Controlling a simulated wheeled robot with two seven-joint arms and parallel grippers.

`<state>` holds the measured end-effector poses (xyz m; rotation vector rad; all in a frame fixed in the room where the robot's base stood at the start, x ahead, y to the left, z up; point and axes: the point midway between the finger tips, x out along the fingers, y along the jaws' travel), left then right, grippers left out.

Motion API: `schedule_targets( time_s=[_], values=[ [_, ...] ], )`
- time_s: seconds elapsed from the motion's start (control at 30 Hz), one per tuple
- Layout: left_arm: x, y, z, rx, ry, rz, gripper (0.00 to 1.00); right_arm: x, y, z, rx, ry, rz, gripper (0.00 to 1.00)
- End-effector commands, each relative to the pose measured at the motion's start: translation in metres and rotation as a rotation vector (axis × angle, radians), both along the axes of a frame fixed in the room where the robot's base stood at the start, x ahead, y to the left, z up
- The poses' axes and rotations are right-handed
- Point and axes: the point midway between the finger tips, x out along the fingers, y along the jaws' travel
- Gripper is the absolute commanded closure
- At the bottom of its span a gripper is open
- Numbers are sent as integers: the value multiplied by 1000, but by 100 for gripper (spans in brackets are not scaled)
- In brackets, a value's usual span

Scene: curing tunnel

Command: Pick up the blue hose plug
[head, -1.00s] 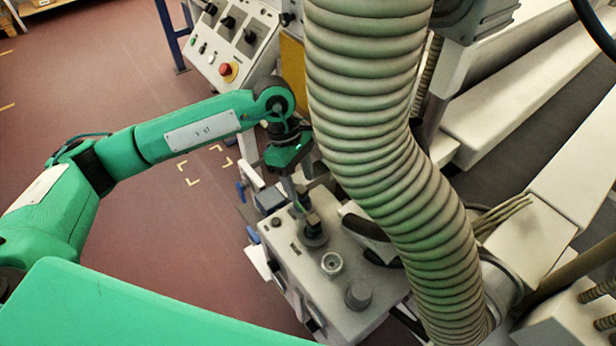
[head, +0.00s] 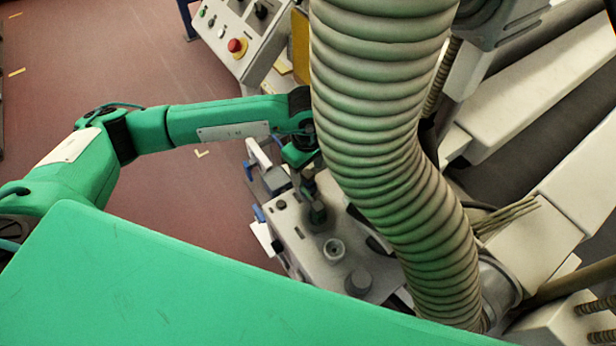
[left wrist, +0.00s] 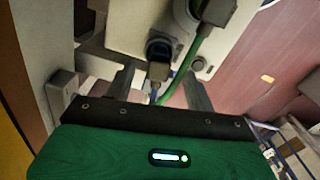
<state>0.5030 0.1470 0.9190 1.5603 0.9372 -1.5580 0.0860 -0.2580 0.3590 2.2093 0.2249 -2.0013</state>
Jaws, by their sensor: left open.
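In the left wrist view, a dark plug with a thin blue line (left wrist: 158,71) sits at a dark round socket with a bluish rim on a pale panel. It appears to be the blue hose plug. My left gripper (left wrist: 160,80) is open, with one finger on each side of this plug; whether they touch it I cannot tell. A second dark plug with a green hose (left wrist: 217,12) is beside it. In the head view my left gripper (head: 309,184) is above the pale box (head: 311,252), close to a dark upright plug (head: 318,213). My right gripper is not in view.
A thick ribbed duct (head: 375,120) hangs just right of my left gripper and hides part of the box. A control panel with a red button (head: 237,46) stands behind. Pale beams (head: 530,75) fill the right. The red floor (head: 90,60) at left is open.

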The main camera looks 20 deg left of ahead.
Motion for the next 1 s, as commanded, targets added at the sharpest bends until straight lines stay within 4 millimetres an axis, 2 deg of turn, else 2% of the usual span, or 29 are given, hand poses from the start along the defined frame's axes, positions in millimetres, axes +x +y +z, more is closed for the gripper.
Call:
schedule_targets(
  time_s=[0.1,0.3,0.57,0.8,1.0],
  values=[
    [0,-2,-14,1,6,1,45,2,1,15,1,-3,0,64],
    [1,-2,-39,0,2,0,45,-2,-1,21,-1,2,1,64],
    [1,-2,-43,0,1,0,45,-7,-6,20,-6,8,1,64],
    [1,-2,-43,0,1,0,92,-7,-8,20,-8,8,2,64],
    [1,-2,-42,-1,0,0,95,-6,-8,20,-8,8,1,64]
  ],
)
